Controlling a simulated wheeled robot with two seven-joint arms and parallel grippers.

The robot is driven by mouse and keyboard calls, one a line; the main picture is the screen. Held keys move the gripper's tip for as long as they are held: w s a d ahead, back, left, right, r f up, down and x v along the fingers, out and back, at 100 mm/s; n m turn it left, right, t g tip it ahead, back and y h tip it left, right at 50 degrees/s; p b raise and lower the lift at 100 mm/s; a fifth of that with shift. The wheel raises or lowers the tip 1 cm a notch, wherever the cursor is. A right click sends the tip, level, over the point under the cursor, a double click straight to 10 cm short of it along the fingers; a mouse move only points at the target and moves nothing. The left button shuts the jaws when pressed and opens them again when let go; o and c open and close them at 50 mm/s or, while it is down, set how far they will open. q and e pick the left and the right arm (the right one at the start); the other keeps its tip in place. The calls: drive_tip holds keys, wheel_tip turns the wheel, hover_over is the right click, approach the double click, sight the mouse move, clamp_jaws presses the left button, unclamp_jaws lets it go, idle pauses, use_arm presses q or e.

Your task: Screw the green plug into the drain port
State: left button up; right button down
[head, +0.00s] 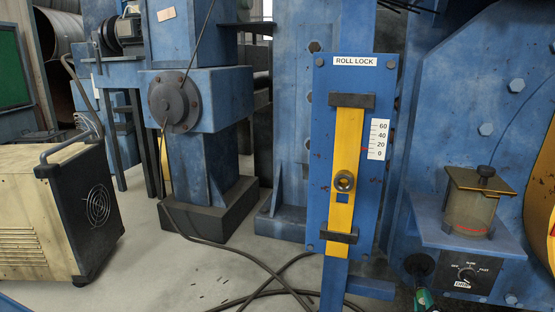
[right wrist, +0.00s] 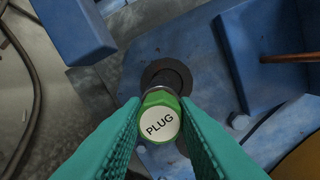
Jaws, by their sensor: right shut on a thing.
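The green plug (right wrist: 159,118) has a round white face marked PLUG and shows in the right wrist view. My right gripper (right wrist: 160,122) is shut on it, with one teal finger on each side. Behind the plug, in line with it, a dark ring on the blue panel looks like the drain port (right wrist: 167,74). The plug's far end overlaps this ring, and I cannot tell whether it is inside. In the head view the dark port (head: 419,265) sits low at the right, with a bit of green just below it. My left gripper is not in view.
Right of the port in the head view, a control box (head: 466,275) with a dial stands under a shelf holding a lidded cup (head: 470,212). A ROLL LOCK panel (head: 318,150) with a yellow slider stands to the left. Black cables (head: 262,268) lie on the floor.

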drive_tip(key=shift+r+m, duration=0.1)
drive_tip(key=shift+m, duration=0.6)
drive_tip(key=shift+m+p, duration=0.45)
drive_tip(key=shift+m, duration=0.55)
drive_tip(key=shift+m+p, duration=0.3)
drive_tip(key=shift+m, duration=1)
drive_tip(key=shift+a+f+m, duration=0.1)
drive_tip(key=shift+f+m, duration=0.1)
drive_tip(key=shift+m, duration=0.3)
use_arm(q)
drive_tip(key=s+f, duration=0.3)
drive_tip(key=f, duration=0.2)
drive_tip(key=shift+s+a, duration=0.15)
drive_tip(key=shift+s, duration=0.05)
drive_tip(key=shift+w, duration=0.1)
use_arm(e)
drive_tip(key=c, duration=1.4)
unclamp_jaws()
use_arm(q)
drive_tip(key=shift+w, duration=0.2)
use_arm(e)
drive_tip(key=shift+o, duration=0.2)
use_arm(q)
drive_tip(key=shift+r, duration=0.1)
